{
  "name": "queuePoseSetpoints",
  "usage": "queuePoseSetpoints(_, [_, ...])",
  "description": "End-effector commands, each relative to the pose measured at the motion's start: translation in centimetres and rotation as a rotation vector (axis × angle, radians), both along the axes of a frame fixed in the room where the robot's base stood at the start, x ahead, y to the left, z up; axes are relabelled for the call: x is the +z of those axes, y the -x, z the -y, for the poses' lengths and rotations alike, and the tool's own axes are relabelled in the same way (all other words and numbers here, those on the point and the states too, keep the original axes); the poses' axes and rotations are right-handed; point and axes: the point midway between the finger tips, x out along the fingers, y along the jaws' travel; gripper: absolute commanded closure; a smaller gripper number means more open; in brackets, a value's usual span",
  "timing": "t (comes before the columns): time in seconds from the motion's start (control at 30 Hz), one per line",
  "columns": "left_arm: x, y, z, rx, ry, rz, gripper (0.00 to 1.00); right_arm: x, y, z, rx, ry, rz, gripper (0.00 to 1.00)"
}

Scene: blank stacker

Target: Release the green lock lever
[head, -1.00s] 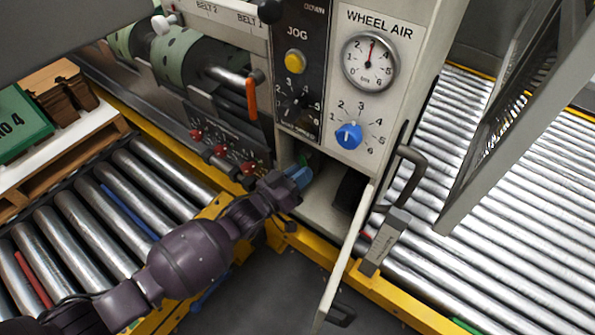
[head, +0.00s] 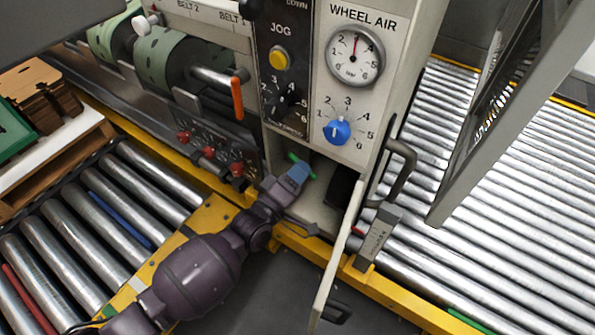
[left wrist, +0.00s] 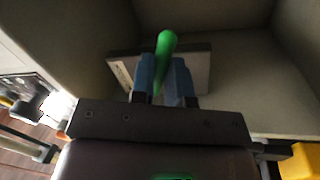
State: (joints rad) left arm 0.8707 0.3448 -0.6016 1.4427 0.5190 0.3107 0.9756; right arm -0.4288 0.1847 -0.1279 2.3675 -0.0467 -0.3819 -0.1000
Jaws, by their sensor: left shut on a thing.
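The green lock lever (head: 302,163) is inside the open compartment under the dial panel. In the left wrist view its rounded green end (left wrist: 166,42) sticks up between the blue fingers, in front of a grey block (left wrist: 195,69). My left gripper (head: 297,173) reaches into the compartment from the lower left, with its blue fingers on either side of the lever. In the left wrist view the gripper (left wrist: 165,76) is shut on the lever. The lever's lower part is hidden by the fingers. My right gripper is not in view.
An orange lever (head: 237,97) and red knobs (head: 208,153) are to the left. Roller conveyors lie on both sides.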

Motion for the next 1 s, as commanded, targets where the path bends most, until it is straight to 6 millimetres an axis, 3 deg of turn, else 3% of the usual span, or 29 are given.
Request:
queuePoseSetpoints(0.73, [0.07,0.21,0.14,-0.001,0.068,-0.054,1.0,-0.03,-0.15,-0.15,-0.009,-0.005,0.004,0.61])
queuePoseSetpoints(0.77, [0.06,0.22,0.14,-0.001,0.068,-0.054,0.8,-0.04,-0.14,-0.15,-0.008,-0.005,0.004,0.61])
queuePoseSetpoints(0.8, [0.08,0.21,0.14,-0.001,0.068,-0.054,0.74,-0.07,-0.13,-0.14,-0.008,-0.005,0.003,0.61])
queuePoseSetpoints(1.0, [0.17,0.14,0.14,-0.001,0.067,-0.051,0.74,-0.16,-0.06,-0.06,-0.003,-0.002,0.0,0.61])
